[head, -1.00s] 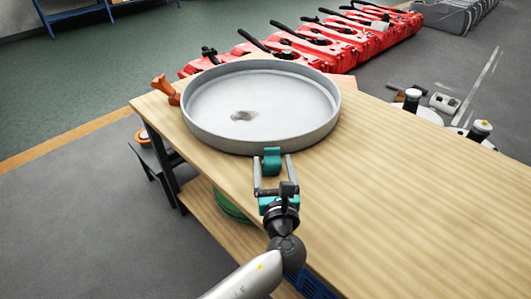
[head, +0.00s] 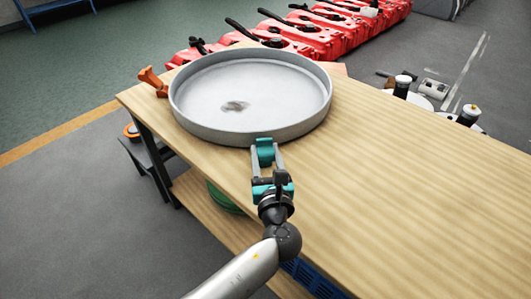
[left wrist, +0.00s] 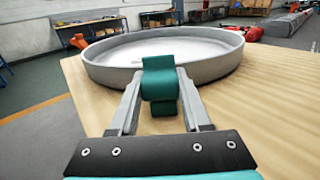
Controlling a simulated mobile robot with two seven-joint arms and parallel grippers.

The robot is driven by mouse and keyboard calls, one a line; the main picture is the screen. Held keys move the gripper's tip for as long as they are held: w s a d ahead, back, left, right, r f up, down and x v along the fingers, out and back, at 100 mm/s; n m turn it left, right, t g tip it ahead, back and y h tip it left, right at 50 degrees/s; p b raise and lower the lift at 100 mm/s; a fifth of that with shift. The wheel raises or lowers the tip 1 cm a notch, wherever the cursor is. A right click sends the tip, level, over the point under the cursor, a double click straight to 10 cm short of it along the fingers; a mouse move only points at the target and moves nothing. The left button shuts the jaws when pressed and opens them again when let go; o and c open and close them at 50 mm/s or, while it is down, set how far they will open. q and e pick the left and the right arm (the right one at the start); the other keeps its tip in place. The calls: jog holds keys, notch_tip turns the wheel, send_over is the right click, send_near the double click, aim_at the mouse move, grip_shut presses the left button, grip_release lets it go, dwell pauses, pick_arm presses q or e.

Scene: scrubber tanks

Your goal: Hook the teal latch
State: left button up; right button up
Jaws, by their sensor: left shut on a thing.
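The teal latch (head: 264,151) is at the near edge of a round grey tank lid (head: 290,131) on the wooden table. I cannot tell whether the latch is hooked over the rim. My right gripper is not in view.
An orange latch (head: 152,81) sticks out at the lid's far left side. The wooden table (head: 400,170) is clear to the right. Red machines (head: 310,38) stand behind it. White-topped items (head: 467,116) stand beyond its right edge.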

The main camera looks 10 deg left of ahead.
pick_arm(q)
grip_shut()
dwell(0.8)
